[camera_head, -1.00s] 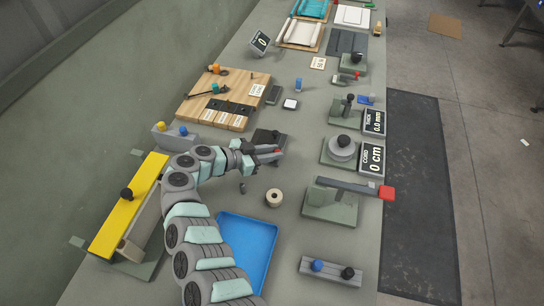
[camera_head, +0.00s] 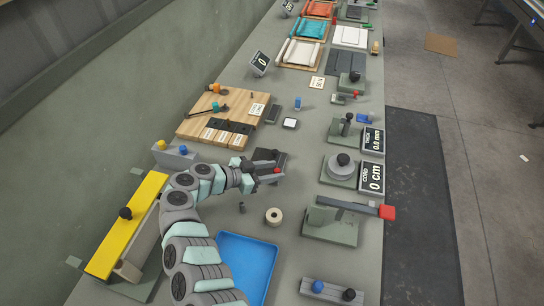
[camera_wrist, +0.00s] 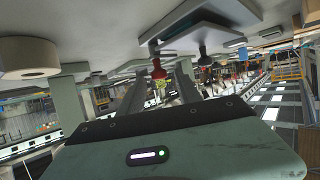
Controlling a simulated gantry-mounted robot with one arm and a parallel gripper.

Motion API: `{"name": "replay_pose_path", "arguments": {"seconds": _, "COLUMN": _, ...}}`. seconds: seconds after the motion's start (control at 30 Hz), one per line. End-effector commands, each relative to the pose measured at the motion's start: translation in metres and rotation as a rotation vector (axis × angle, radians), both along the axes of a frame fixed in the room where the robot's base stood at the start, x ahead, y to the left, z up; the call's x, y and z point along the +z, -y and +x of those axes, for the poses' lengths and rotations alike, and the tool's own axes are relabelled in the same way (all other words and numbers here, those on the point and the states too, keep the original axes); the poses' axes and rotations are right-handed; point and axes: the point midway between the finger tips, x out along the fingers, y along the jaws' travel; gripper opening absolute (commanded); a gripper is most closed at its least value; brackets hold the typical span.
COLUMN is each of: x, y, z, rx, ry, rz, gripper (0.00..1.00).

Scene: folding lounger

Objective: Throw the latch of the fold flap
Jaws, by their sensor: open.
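My gripper (camera_head: 271,175) is over the middle of the bench, its fingers spread and pointing right. A small fixture with a dark plate (camera_head: 262,155) sits just beyond it, bearing a black knob (camera_head: 277,152) and a red knob (camera_head: 277,170). In the wrist view, which looks upside down, the red knob (camera_wrist: 158,70) shows between the ends of the two fingers, with the black knob (camera_wrist: 205,59) to the right. I cannot tell whether a finger touches the red knob. No label marks the latch or flap. A yellow board (camera_head: 128,224) with a black knob is tilted at left.
A blue tray (camera_head: 246,262) and a cream roll (camera_head: 273,215) lie in front of my gripper. A wooden board (camera_head: 232,110) stands behind left. A lever with a red end (camera_head: 387,212) and a round dial fixture (camera_head: 340,168) are at right. Bare bench separates them.

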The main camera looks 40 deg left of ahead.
Motion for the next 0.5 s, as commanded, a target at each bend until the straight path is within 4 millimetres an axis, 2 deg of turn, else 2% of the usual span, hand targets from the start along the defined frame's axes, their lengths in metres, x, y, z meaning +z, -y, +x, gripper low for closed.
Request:
{"name": "replay_pose_path", "arguments": {"seconds": 0.17, "x": 0.032, "y": 0.001, "z": 0.001, "rx": -0.003, "ry": 0.001, "rz": 0.004, "gripper": 0.41}}
{"name": "replay_pose_path", "arguments": {"seconds": 0.5, "x": 0.116, "y": -0.001, "z": 0.0, "rx": 0.0, "ry": 0.002, "rz": 0.006, "gripper": 0.41}}
